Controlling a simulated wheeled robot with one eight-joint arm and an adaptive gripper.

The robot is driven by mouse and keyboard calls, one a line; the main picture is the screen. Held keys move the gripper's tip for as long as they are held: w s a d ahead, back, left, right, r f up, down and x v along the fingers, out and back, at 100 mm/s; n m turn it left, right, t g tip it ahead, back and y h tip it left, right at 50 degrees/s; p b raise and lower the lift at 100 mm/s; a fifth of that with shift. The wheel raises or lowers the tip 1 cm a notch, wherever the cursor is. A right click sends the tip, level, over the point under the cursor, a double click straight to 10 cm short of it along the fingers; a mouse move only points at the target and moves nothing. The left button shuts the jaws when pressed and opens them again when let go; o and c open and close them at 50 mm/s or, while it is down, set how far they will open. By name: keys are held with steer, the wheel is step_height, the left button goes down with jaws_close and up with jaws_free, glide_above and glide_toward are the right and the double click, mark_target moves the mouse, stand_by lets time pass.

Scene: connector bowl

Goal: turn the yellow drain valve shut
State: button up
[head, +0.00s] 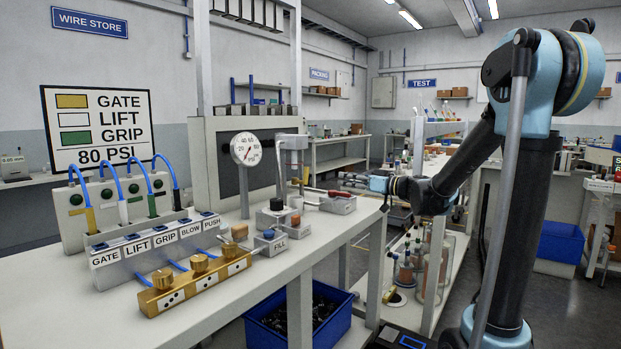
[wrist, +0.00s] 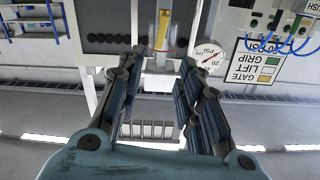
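My gripper (wrist: 158,72) is open and empty in the wrist view, its two dark fingers spread apart. In the head view my gripper (head: 350,179) points left, over the right part of the bench. Beyond the fingertips, the wrist view shows a yellow upright piece (wrist: 162,30) in or behind a clear cylinder; I cannot tell whether it is the drain valve. In the head view a grey unit with a clear-looking body (head: 292,160) stands left of my gripper, apart from it. No yellow valve handle can be told for certain there.
A pressure gauge (head: 246,149) stands left of the unit. A red-handled tool or lever (head: 338,193) lies near my gripper. A brass manifold with knobs (head: 196,286) and a labelled switch block (head: 150,250) fill the bench's left. A blue bin (head: 300,318) is below.

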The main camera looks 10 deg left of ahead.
mark_target(308, 174)
steer(key=x, duration=1.7)
steer(key=shift+w+a, duration=0.1)
steer(key=shift+a, duration=0.05)
jaws_close()
